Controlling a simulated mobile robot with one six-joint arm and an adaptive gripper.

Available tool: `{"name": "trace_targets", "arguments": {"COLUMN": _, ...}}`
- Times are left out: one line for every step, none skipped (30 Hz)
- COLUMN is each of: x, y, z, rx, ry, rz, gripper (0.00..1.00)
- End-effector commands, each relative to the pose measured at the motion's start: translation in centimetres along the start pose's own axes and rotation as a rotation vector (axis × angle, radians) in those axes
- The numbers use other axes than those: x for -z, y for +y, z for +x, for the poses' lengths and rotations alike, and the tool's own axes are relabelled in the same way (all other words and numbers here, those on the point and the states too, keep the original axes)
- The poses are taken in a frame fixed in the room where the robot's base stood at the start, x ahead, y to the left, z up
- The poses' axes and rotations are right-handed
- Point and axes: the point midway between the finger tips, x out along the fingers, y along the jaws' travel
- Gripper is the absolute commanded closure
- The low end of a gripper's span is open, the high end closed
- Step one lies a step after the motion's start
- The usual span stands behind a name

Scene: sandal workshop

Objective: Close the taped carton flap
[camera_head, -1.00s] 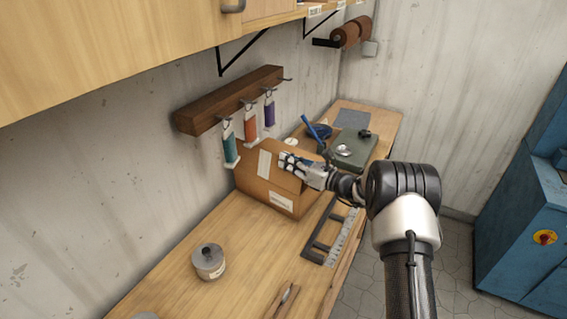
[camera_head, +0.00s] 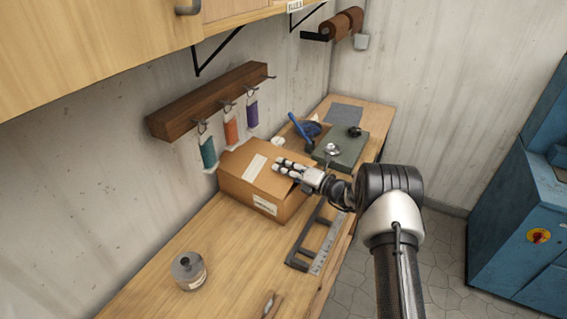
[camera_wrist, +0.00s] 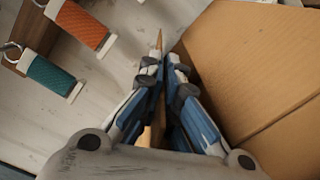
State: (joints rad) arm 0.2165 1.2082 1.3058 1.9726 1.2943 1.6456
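The cardboard carton (camera_head: 265,185) stands on the bench against the wall side, with a white label on its front. Its top flap carries a pale tape strip (camera_head: 255,168) and looks nearly flat; any small remaining gap cannot be told. My gripper (camera_head: 278,164) is over the right part of the carton top, fingers pointing left. The carton (camera_wrist: 265,75) fills the right side there. Whether the fingers touch the flap cannot be told.
Bench between jar and carton is clear.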

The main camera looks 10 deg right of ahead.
Motion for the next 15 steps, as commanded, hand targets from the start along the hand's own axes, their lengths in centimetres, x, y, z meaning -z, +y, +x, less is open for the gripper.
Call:
{"name": "trace_targets", "arguments": {"x": 0.24, "y": -0.18, "z": 0.01, "rx": 0.001, "ry": 0.001, "rz": 0.018, "gripper": 1.0}}
{"name": "trace_targets", "arguments": {"x": 0.32, "y": -0.24, "z": 0.01, "rx": 0.001, "ry": 0.001, "rz": 0.029, "gripper": 1.0}}
{"name": "trace_targets", "arguments": {"x": 0.41, "y": -0.31, "z": 0.01, "rx": 0.001, "ry": 0.001, "rz": 0.041, "gripper": 1.0}}
{"name": "trace_targets", "arguments": {"x": 0.47, "y": -0.35, "z": 0.01, "rx": 0.001, "ry": 0.001, "rz": 0.048, "gripper": 1.0}}
{"name": "trace_targets", "arguments": {"x": 0.52, "y": -0.39, "z": 0.01, "rx": 0.001, "ry": 0.001, "rz": 0.055, "gripper": 1.0}}
{"name": "trace_targets", "arguments": {"x": 0.58, "y": -0.43, "z": 0.01, "rx": 0.001, "ry": 0.001, "rz": 0.063, "gripper": 1.0}}
{"name": "trace_targets", "arguments": {"x": 0.62, "y": -0.46, "z": 0.01, "rx": 0.001, "ry": 0.001, "rz": 0.068, "gripper": 1.0}}
{"name": "trace_targets", "arguments": {"x": 0.65, "y": -0.48, "z": 0.01, "rx": 0.001, "ry": 0.001, "rz": 0.072, "gripper": 1.0}}
{"name": "trace_targets", "arguments": {"x": 0.68, "y": -0.5, "z": 0.01, "rx": 0.001, "ry": 0.001, "rz": 0.076, "gripper": 1.0}}
{"name": "trace_targets", "arguments": {"x": 0.7, "y": -0.52, "z": 0.01, "rx": 0.001, "ry": 0.001, "rz": 0.078, "gripper": 1.0}}
{"name": "trace_targets", "arguments": {"x": 0.71, "y": -0.53, "z": 0.01, "rx": 0.001, "ry": 0.001, "rz": 0.079, "gripper": 1.0}}
{"name": "trace_targets", "arguments": {"x": 0.72, "y": -0.53, "z": 0.01, "rx": 0.001, "ry": 0.001, "rz": 0.081, "gripper": 1.0}}
{"name": "trace_targets", "arguments": {"x": 0.73, "y": -0.53, "z": 0.01, "rx": 0.001, "ry": 0.001, "rz": 0.081, "gripper": 1.0}}
{"name": "trace_targets", "arguments": {"x": 0.73, "y": -0.54, "z": 0.01, "rx": 0.001, "ry": 0.001, "rz": 0.082, "gripper": 1.0}}
{"name": "trace_targets", "arguments": {"x": 0.73, "y": -0.53, "z": 0.01, "rx": 0.001, "ry": 0.001, "rz": 0.082, "gripper": 1.0}}
